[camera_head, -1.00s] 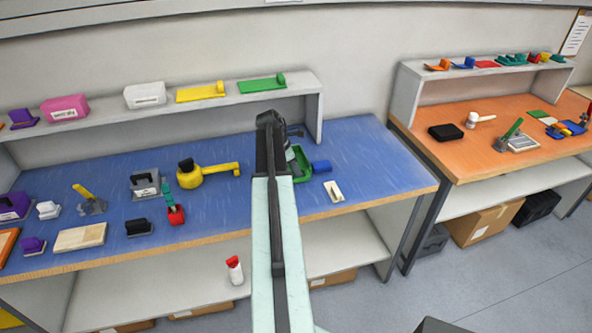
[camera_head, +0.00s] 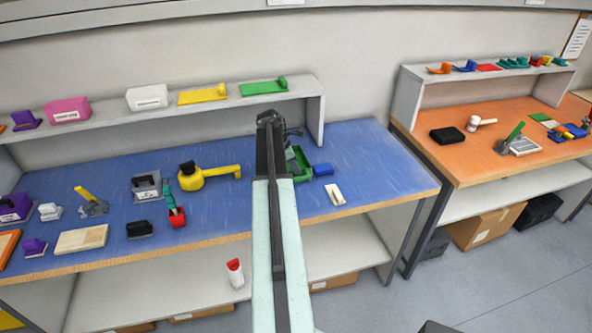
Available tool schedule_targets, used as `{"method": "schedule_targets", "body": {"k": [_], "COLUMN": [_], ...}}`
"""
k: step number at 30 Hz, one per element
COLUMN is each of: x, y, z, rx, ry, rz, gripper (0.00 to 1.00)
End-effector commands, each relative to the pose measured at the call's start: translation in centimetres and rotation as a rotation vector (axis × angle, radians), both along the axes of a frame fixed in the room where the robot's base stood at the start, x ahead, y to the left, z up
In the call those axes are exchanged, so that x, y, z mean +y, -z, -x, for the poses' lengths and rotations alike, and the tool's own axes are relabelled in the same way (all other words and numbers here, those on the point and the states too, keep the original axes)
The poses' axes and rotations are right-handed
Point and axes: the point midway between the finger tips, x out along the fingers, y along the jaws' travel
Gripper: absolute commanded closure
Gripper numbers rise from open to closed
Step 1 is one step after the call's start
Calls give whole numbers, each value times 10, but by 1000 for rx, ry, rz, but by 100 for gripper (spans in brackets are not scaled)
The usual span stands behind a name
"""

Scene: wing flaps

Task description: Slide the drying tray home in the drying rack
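My gripper (camera_head: 292,133) is at the far end of my arm, just beside and above the green holder. The arm covers most of it, so its fingers and anything between them cannot be made out. I cannot tell whether it touches the green holder.
The blue bench (camera_head: 370,155) is clear right of the blue piece, except for a small cream piece (camera_head: 335,194). A yellow tool (camera_head: 207,175), a red cup (camera_head: 177,217) and several other items stand left of my arm. A shelf (camera_head: 225,97) runs behind. An orange bench (camera_head: 480,155) stands right.

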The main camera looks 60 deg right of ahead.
Motion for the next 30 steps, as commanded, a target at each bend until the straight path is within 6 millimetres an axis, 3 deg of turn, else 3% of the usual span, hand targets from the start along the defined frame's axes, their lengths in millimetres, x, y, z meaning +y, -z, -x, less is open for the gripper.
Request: {"method": "schedule_targets", "body": {"k": [4, 7, 20, 30], "x": [0, -1, 1, 15], "y": [0, 0, -7, -64], "z": [-1, -1, -2, -17], "rx": [-1, -1, -1, -1], "ry": [-1, -1, -1, -3], "rz": [3, 3, 1, 1], "gripper": [100, 72, 71, 71]}}
